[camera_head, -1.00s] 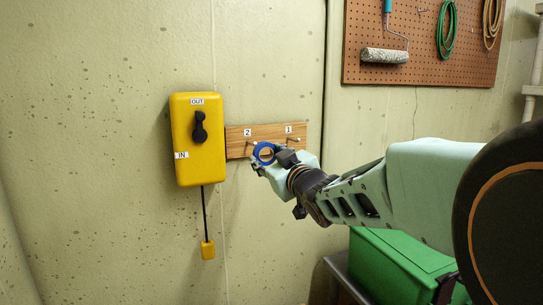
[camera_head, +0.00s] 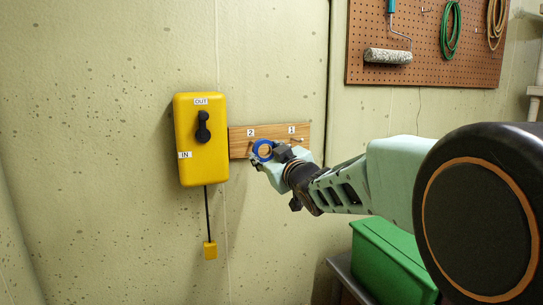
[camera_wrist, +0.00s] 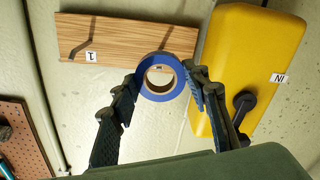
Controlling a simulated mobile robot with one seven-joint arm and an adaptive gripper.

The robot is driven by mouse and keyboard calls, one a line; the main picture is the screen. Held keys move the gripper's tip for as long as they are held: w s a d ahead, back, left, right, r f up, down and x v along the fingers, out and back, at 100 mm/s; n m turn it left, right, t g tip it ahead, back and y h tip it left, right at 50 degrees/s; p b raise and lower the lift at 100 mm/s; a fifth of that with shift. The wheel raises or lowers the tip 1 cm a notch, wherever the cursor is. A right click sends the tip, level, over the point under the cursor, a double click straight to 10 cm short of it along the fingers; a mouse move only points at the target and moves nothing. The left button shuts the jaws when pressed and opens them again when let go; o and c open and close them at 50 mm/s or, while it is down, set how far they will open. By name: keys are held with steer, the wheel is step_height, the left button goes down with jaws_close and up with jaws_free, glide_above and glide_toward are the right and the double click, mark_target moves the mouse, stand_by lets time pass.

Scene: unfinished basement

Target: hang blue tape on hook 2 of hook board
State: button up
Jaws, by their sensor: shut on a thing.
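The blue tape (camera_head: 263,150) is a ring with a pale core, held upright in front of the hook board (camera_head: 240,148). In the wrist view the tape (camera_wrist: 147,89) sits between the fingertips of my gripper (camera_wrist: 161,82), which is shut on its outer sides. The wooden board (camera_wrist: 125,33) shows label 1 and hook 1 (camera_wrist: 84,46) at the left. Hook 2 (camera_wrist: 167,38) shows just above the tape's upper rim there, apparently outside the hole. In the head view, my gripper (camera_head: 264,153) covers part of the board below label 2. Depth between tape and hook is unclear.
A yellow box (camera_head: 202,160) with a black lever and hanging pull is mounted close left of the board. A brown pegboard (camera_head: 430,40) with a paint roller hangs at upper right. A green bin (camera_head: 385,260) stands below my arm.

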steer(key=shift+x, duration=3.3)
steer(key=shift+w+a+f, duration=0.2)
steer(key=shift+w+f, duration=0.25)
steer(key=o, duration=1.1)
steer(key=shift+s, duration=0.1)
